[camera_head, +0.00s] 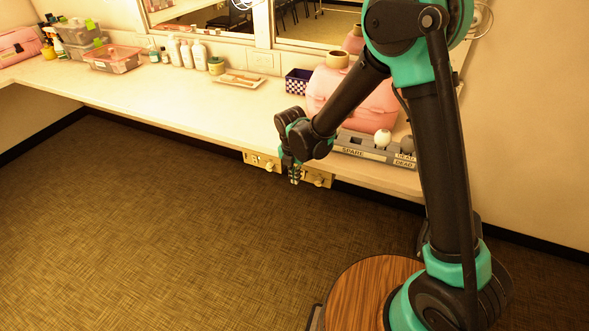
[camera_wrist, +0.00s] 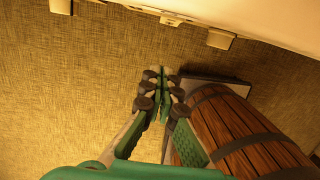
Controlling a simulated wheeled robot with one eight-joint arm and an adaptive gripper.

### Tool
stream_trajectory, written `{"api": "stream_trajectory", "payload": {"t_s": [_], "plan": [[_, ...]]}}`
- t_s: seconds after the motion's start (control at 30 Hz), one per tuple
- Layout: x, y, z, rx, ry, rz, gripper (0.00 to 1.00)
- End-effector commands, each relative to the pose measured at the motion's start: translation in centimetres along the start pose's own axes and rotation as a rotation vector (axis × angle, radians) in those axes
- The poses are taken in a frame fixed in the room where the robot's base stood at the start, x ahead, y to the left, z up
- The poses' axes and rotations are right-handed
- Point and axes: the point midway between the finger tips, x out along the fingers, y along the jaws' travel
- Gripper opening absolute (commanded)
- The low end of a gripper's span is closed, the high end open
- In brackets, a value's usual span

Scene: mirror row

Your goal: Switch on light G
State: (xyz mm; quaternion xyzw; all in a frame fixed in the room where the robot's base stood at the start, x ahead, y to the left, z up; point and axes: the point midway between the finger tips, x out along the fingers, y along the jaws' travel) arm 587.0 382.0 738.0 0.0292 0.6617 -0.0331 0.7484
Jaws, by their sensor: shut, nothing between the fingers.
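Two brass-coloured switch plates with small knobs sit on the counter's front edge in the head view: a left plate (camera_head: 262,161) and a right plate (camera_head: 317,178). Any letters on them are too small to read, so I cannot tell which control is light G's. My gripper (camera_head: 294,181) points down in front of the edge, between the two plates, and partly covers the right plate's left end. It is shut and empty; its fingertips also show in the wrist view (camera_wrist: 164,76). I cannot tell whether it touches a plate.
The white counter (camera_head: 190,95) holds a pink case (camera_head: 365,105), a grey tray marked SPARE and DEAD (camera_head: 365,151), a checkered box (camera_head: 298,81) and several bottles. Mirrors stand behind. My round wooden-topped base is at lower right. The carpet (camera_head: 150,220) in front is clear.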

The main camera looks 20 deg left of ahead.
Motion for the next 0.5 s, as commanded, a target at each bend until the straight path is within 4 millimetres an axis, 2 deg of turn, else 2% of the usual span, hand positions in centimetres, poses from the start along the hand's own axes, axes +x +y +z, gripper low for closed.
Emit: {"api": "stream_trajectory", "payload": {"t_s": [0.17, 0.3, 0.5], "plan": [[3.0, 0.0, 0.2, 0.001, 0.000, 0.000, 0.00], [3.2, -0.1, 2.4, 0.003, 0.000, 0.000, 0.00], [3.5, 0.0, 3.7, 0.001, 0.000, 0.000, 0.00]]}}
